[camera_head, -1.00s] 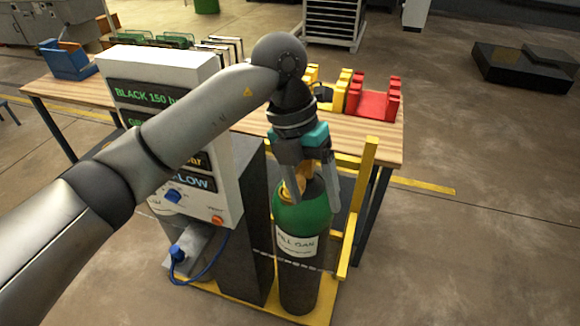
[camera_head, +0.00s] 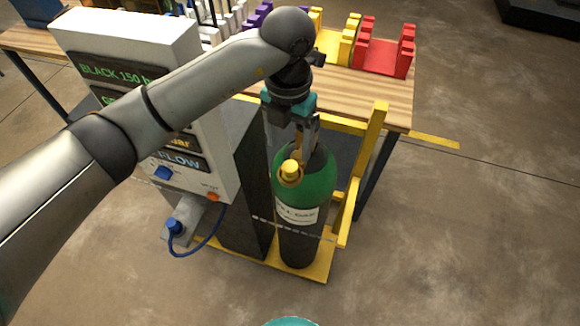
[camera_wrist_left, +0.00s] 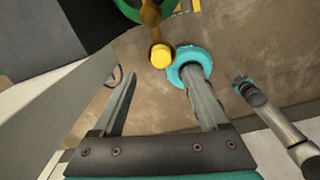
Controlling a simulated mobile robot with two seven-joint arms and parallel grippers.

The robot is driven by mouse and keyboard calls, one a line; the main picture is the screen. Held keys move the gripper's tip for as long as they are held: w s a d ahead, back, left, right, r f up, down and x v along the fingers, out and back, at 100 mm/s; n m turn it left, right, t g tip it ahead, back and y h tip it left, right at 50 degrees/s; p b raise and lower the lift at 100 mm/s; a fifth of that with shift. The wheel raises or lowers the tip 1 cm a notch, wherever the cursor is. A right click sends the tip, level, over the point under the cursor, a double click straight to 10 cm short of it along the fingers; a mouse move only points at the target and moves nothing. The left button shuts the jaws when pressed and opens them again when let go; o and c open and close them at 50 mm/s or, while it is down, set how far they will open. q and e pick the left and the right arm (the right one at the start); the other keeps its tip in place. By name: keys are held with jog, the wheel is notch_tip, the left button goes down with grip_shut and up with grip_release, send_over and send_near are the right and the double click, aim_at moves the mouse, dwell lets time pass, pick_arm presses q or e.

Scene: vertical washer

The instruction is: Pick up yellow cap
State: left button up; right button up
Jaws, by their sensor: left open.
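The yellow cap (camera_head: 290,168) sits on the near side of the brass valve at the top of a green-shouldered gas cylinder (camera_head: 306,183). In the left wrist view the cap (camera_wrist_left: 161,55) shows just beyond and between the fingertips, with the brass valve (camera_wrist_left: 151,20) behind it. My left gripper (camera_head: 292,142) points down behind and above the cap in the head view. Its jaws are open and empty, the fingers (camera_wrist_left: 160,78) spread to either side of the cap's line. What looks like my right gripper (camera_wrist_left: 243,86) shows small at the right; its jaw state is unclear.
A white control panel (camera_head: 135,45) stands left of the cylinder, with a blue hose (camera_head: 203,245). A yellow frame post (camera_head: 365,150) rises at the right. Behind is a wooden table (camera_head: 370,97) with a red rack (camera_head: 385,55). The floor at right is clear.

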aim_at(291, 165)
pick_arm(q)
jog(key=shift+w+d+f+p, duration=0.1)
jog(key=shift+f+p, duration=0.2)
jog(key=shift+f, duration=1.3)
jog(key=shift+w+d+f+p, duration=0.1)
jog(key=shift+f+p, duration=0.2)
jog(key=shift+f, duration=1.25)
grip_shut()
